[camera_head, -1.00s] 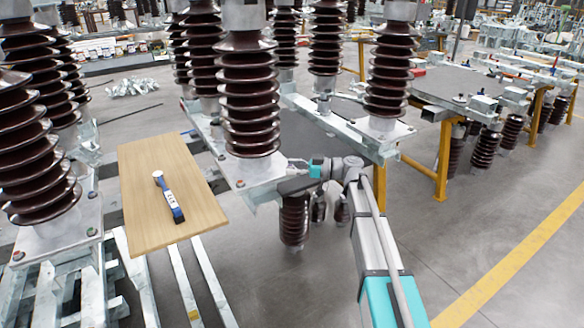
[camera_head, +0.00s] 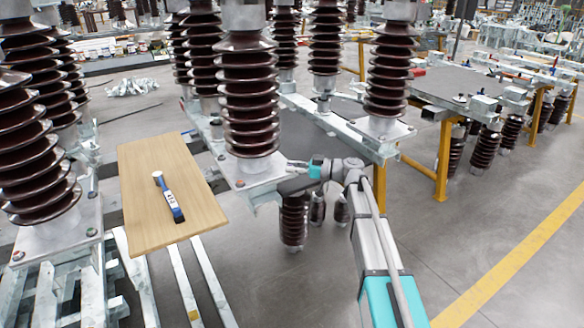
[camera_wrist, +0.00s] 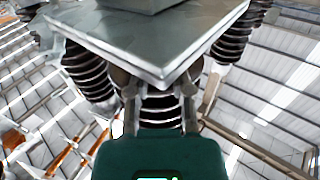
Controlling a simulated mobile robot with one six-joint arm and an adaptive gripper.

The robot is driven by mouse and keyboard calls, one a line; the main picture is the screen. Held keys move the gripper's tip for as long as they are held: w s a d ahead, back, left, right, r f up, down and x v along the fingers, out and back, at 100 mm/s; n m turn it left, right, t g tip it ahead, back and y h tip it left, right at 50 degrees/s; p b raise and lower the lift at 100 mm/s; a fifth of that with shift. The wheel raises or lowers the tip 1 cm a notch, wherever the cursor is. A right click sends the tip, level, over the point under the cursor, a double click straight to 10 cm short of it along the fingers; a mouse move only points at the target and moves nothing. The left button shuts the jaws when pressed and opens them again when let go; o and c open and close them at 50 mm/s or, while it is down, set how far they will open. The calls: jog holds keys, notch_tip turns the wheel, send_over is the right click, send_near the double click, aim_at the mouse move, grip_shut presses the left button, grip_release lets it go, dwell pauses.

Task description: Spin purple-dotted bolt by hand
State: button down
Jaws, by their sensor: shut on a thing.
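My gripper (camera_head: 294,170) is at the right corner of the metal base plate (camera_head: 252,178) under the central brown insulator. In the wrist view my gripper (camera_wrist: 158,92) reaches up to the underside of the plate's corner (camera_wrist: 150,50), one finger on each side. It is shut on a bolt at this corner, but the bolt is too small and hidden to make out. No purple dot can be told in either view. Another bolt with a reddish dot (camera_head: 240,184) sits on the front part of the same plate.
Brown ribbed insulators (camera_head: 250,95) stand close around the arm, and one (camera_head: 294,222) hangs below the plate. A yellow-legged table (camera_head: 443,160) stands at right. The floor at front right is clear.

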jog(key=shift+s+t, duration=0.2)
jog(key=shift+t, duration=0.1)
jog(key=m+t, duration=0.1)
jog(key=t, duration=0.1)
jog(key=m+t+h, duration=0.1)
jog(key=m+t, duration=0.1)
jog(key=shift+s+a+m+t, duration=0.1)
jog(key=shift+s+m+t, duration=0.1)
jog(key=shift+m+t, duration=0.15)
jog(key=m+t+h, duration=0.4)
jog(key=t, duration=0.2)
jog(key=m+t+h, duration=0.1)
jog(key=m+h, duration=0.1)
jog(key=m+t+h, duration=0.2)
jog(key=h, duration=0.1)
jog(key=shift+a+m+t+h, duration=0.2)
jog(key=shift+m+t+h, duration=0.05)
jog(key=shift+h, duration=0.35)
jog(key=shift+a+m+t+h, duration=0.1)
jog(key=shift+m+t+h, duration=0.6)
jog(key=shift+m+h, duration=0.9)
jog(key=shift+m+h, duration=0.5)
jog(key=shift+h, duration=0.8)
